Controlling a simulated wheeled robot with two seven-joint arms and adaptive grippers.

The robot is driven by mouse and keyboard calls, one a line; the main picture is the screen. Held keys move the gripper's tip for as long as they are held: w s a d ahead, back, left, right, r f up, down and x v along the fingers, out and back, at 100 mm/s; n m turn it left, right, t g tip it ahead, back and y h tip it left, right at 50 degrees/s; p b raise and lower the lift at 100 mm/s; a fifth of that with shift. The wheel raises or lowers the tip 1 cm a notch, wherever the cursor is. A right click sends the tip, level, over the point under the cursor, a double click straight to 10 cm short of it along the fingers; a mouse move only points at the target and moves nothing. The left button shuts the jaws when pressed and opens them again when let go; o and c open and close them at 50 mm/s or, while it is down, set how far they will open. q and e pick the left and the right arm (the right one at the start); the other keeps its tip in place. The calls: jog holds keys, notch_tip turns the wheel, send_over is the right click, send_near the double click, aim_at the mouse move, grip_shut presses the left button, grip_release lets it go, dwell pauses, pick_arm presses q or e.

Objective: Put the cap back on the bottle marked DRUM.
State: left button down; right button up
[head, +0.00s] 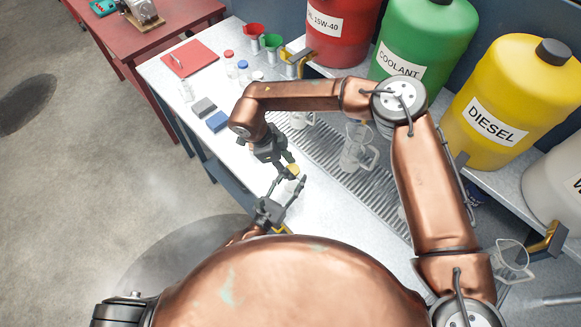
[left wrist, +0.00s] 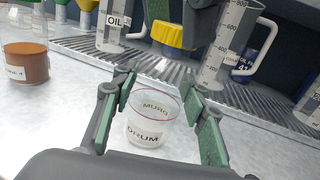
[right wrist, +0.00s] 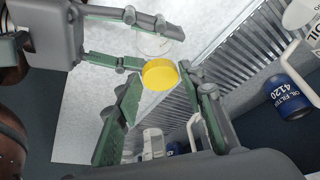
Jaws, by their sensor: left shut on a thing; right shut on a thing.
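The bottle marked DRUM (left wrist: 146,132) is a small clear open container, upright in the left wrist view. My left gripper (head: 288,184) is shut on it, with a finger on either side. The yellow cap (right wrist: 160,75) is between the fingertips of my right gripper (head: 290,165), which is shut on it. In the left wrist view the cap (left wrist: 180,36) shows beyond and above the bottle's open mouth, apart from it. In the right wrist view the clear bottle (right wrist: 154,43) shows faintly between the left fingers. In the head view the bottle is hard to make out.
A slatted grate (head: 325,150) with clear measuring jugs (head: 354,152) lies right of the grippers. Red, green and yellow drums (head: 487,105) stand behind it. A brown-filled jar (left wrist: 25,62) stands left in the left wrist view. Blue and grey blocks (head: 217,121) lie farther back.

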jog(key=m, duration=0.1)
jog(key=m+g, duration=0.1)
jog(key=m, duration=0.1)
jog(key=shift+w+f+m+g, duration=0.1)
jog(key=shift+w+m+g, duration=0.15)
jog(key=shift+m+g, duration=0.05)
jog(key=m, duration=0.2)
jog(key=m+g, duration=0.1)
jog(key=m+g+y, duration=0.1)
jog(key=m, duration=0.1)
jog(key=shift+w+d+m, duration=0.2)
jog(key=shift+d+m, duration=0.1)
jog(key=m+y, duration=0.1)
jog(key=m, duration=0.1)
jog(key=m+g, duration=0.1)
jog(key=m, duration=0.1)
jog(key=shift+w+d+y, duration=0.15)
jog(key=shift+d+y, duration=0.05)
jog(key=shift+y, duration=0.2)
jog(key=m+y, duration=0.1)
jog(key=m, duration=0.3)
jog(key=o, duration=0.7)
jog(key=shift+d, duration=0.1)
